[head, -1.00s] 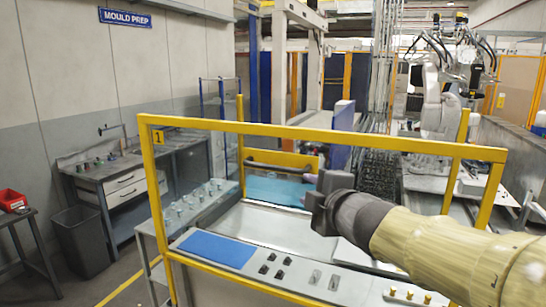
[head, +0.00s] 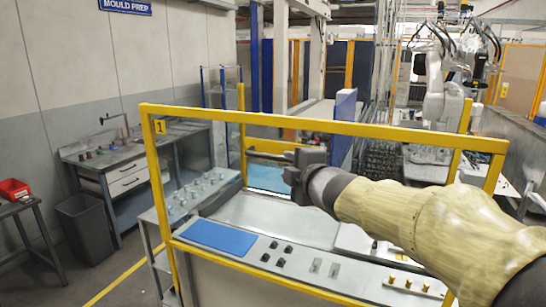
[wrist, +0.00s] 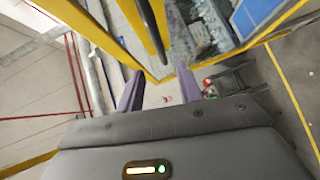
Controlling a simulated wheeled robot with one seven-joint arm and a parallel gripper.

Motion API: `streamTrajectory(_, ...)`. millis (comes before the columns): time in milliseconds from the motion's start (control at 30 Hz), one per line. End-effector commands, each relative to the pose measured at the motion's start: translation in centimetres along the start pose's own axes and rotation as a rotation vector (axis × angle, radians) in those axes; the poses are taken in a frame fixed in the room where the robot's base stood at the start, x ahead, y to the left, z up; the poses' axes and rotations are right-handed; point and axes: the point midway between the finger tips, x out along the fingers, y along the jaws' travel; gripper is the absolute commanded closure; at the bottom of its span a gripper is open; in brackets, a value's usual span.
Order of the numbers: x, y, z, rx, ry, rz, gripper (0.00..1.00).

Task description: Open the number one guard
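The number one guard is a yellow-framed clear panel (head: 330,130), with a yellow "1" label (head: 160,127) at its upper left corner. It stands upright across the front of the bench. My gripper (head: 290,178) appears within the frame's outline, left of my arm; I cannot tell its exact distance from the panel. In the wrist view my gripper (wrist: 160,95) has its two fingers spread apart with nothing between them. A yellow frame (wrist: 120,60) and a dark bar (wrist: 151,28) lie beyond the fingers. My gripper partly hides another dark bar (head: 265,155) behind the panel.
The bench (head: 300,268) holds a blue mat (head: 216,237) and several small fittings. Open floor lies at lower left. A white robot arm (head: 440,95) stands behind.

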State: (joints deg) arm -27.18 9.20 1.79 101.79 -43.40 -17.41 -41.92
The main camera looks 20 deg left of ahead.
Motion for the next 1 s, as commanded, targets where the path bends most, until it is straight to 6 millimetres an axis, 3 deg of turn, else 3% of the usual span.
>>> streamTrajectory(600,9.2,0.1,-0.2,0.0,0.002,-0.002,0.64)
streamTrajectory(1000,10.3,-0.1,-0.1,0.0,0.002,0.0,0.64)
